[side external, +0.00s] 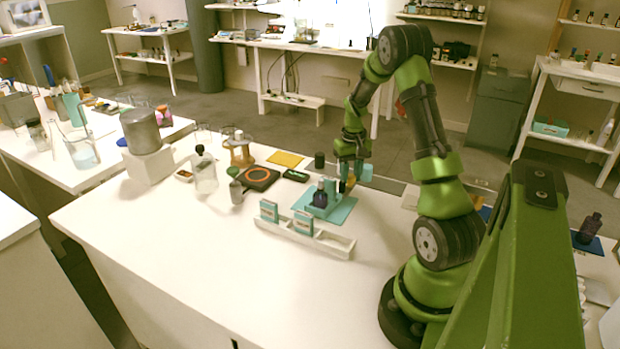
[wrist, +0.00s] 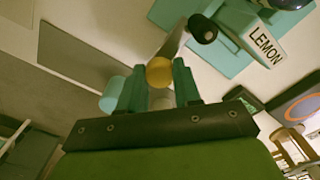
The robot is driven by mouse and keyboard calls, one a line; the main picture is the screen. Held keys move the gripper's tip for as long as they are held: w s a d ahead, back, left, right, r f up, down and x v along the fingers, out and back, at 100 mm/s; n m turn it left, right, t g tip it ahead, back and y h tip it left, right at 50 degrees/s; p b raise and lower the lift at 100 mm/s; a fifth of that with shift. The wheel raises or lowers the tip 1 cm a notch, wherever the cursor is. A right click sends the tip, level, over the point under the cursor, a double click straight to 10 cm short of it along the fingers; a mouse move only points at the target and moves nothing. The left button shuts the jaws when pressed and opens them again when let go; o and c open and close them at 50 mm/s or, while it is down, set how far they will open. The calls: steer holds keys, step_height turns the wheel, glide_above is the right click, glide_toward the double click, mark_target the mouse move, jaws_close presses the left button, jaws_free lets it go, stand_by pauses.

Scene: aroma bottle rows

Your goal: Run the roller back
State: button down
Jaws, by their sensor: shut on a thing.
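My gripper (wrist: 157,88) points down at the far side of the white table, and its two teal fingers are closed on a small yellow rounded piece (wrist: 159,72). I take this piece to be part of the roller; the rest of it is hidden by the fingers. In the side view my gripper (side external: 351,178) stands just behind the teal tray (side external: 341,212), with the yellow piece low between the fingers. A teal holder marked LEMON (wrist: 265,46) is ahead and right in the wrist view. A dark bottle (side external: 320,197) stands on the tray.
A white rack (side external: 334,245) with two labelled teal boxes (side external: 269,211) is in front of the tray. A black pad with an orange ring (side external: 258,179), a clear bottle (side external: 204,173) and a yellow sheet (side external: 285,159) are to the left. The table's front is clear.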

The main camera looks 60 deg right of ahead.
steer(key=shift+s, duration=0.75)
steer(key=c, duration=0.8)
jaws_free()
steer(key=shift+w+r, duration=0.1)
steer(key=shift+r, duration=0.4)
step_height(320, 180, up, 16)
steer(key=shift+f, duration=0.1)
